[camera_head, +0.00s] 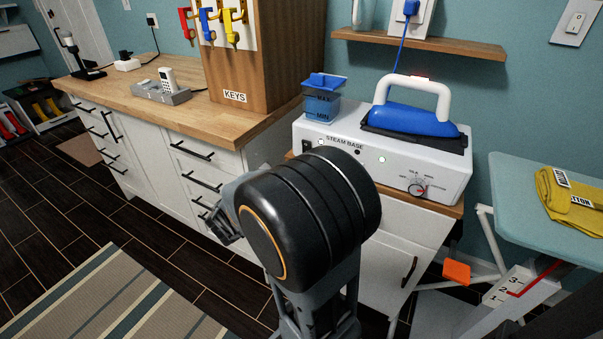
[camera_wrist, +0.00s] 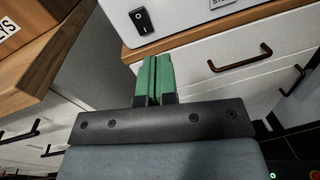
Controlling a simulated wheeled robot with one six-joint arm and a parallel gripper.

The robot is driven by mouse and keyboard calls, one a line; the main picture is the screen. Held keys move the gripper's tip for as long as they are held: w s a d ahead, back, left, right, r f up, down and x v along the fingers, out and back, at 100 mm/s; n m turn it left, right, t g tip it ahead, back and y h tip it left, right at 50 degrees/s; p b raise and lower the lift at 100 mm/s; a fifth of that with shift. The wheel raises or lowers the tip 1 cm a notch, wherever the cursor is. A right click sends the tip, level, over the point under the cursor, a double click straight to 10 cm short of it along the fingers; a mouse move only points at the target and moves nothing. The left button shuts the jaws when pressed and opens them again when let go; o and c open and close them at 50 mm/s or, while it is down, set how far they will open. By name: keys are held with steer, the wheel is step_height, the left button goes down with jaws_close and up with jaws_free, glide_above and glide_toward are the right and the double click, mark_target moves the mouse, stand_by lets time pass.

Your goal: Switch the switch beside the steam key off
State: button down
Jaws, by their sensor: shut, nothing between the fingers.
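The white steam base (camera_head: 430,184) stands on the counter, with "STEAM BASE" on its front. A black rocker switch (camera_head: 307,146) is at the left end of that front. The same black switch (camera_wrist: 141,20) shows large at the top of the wrist view, with a white mark on it. No part is legibly marked as a steam key. My gripper (camera_wrist: 153,60) has green fingers pressed together with nothing between them. The fingertips are below the switch in the picture and apart from it. In the head view my arm hides most of the gripper.
A blue iron (camera_head: 415,120) sits on the base beside a blue water tank (camera_head: 322,106). A wooden box marked KEYS (camera_head: 268,60) stands left, with red, blue and yellow keys on its front. A wall switch (camera_head: 577,22) is at upper right. Drawer handles (camera_wrist: 240,60) project below the counter.

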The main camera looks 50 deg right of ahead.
mark_target(305, 145)
steer(key=w+f+n+t, duration=0.1)
steer(key=w+f+n+t+h+b, duration=0.1)
steer(key=n, duration=0.1)
steer(key=shift+w+f+b, duration=0.2)
steer(key=shift+f+b, duration=0.05)
steer(key=shift+b, duration=0.05)
steer(key=b+x, duration=0.1)
steer(key=x, duration=1.3)
steer(key=shift+w+r+b, duration=0.1)
steer(key=shift+r+b, duration=0.15)
steer(key=shift+b, duration=0.1)
steer(key=shift+a, duration=0.1)
